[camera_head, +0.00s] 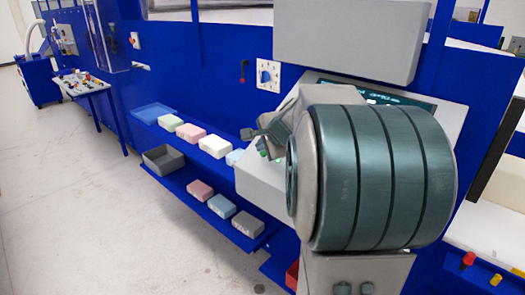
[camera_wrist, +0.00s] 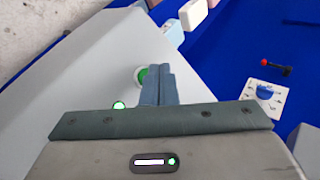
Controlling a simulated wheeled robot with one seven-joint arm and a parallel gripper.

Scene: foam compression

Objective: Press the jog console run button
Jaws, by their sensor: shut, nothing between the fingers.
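The jog console (camera_head: 262,185) is a light grey sloped box on the blue machine, largely hidden behind my arm in the head view. In the wrist view its grey face (camera_wrist: 90,65) fills the left and middle. A green button with a pale ring (camera_wrist: 140,75) sits on that face, partly covered by my fingers. A second, smaller green lit button (camera_wrist: 118,105) shows nearer, at the edge of my gripper's body. My gripper (camera_wrist: 158,70) is shut and empty, with its fingertips over or beside the ringed button. I cannot tell whether they touch it.
A rotary switch on a white plate (camera_head: 268,76) and a red-knobbed lever (camera_head: 243,70) are on the blue wall. Foam blocks (camera_head: 215,146) lie on the blue shelves left of the console. A grey bin (camera_head: 165,159) stands there too.

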